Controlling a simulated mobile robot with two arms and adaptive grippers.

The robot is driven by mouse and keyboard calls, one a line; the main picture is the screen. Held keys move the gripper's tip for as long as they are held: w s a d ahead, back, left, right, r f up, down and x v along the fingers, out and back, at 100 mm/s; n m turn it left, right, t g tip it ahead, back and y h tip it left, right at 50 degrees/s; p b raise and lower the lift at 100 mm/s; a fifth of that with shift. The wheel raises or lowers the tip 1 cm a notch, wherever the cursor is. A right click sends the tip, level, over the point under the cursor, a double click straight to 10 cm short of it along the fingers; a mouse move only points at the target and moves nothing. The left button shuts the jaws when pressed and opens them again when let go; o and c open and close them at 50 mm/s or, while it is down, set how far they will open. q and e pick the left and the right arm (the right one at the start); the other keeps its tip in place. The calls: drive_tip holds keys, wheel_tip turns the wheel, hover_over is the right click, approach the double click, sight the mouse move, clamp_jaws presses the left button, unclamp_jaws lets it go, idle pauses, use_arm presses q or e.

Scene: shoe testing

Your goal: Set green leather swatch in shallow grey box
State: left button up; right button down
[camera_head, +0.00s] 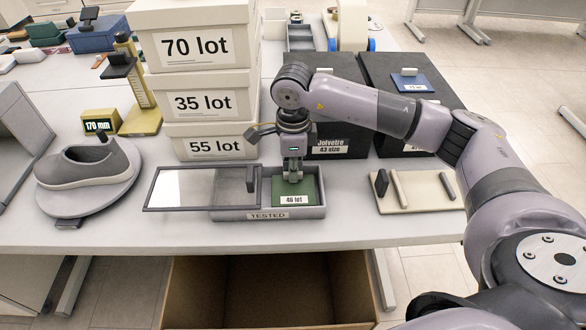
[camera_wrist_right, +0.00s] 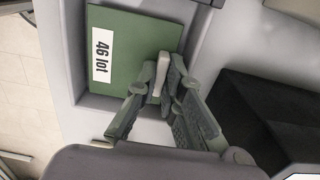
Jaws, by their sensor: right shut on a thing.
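The green leather swatch (camera_head: 308,186), with a white "46 lot" label, lies over the right part of the shallow grey box (camera_head: 318,212) marked "TESTED". It looks to be within the box walls; I cannot tell whether it rests flat on the floor. My right gripper (camera_head: 292,178) is above the swatch, shut on its small light grip tab. In the right wrist view the swatch (camera_wrist_right: 135,50) fills the box area, and the fingertips (camera_wrist_right: 163,75) close around the tab. My left gripper is not in view.
A clear sliding lid (camera_head: 190,188) with a dark handle covers the box's left side. White lot boxes (camera_head: 200,100) stack behind it, and a grey shoe (camera_head: 88,163) sits on a round stand at left. A beige board (camera_head: 420,192) lies at right. An open carton (camera_head: 262,290) stands below the table edge.

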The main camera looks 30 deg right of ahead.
drive_tip(key=shift+f+b, duration=0.75)
drive_tip(key=shift+f, duration=0.15)
drive_tip(key=c, duration=1.6)
unclamp_jaws()
drive_tip(key=shift+s+r, duration=0.1)
drive_tip(key=shift+r, duration=0.05)
drive_tip(key=shift+c, duration=0.2)
drive_tip(key=shift+r, duration=0.1)
drive_tip(key=shift+r, duration=0.15)
drive_tip(key=shift+w+r, duration=0.2)
drive_tip(key=shift+r, duration=0.15)
wheel_tip(320, 180, up, 11)
drive_tip(key=shift+s+f, duration=0.15)
drive_tip(key=shift+s, duration=0.1)
drive_tip(key=shift+a+f, duration=0.1)
drive_tip(key=shift+a, duration=0.05)
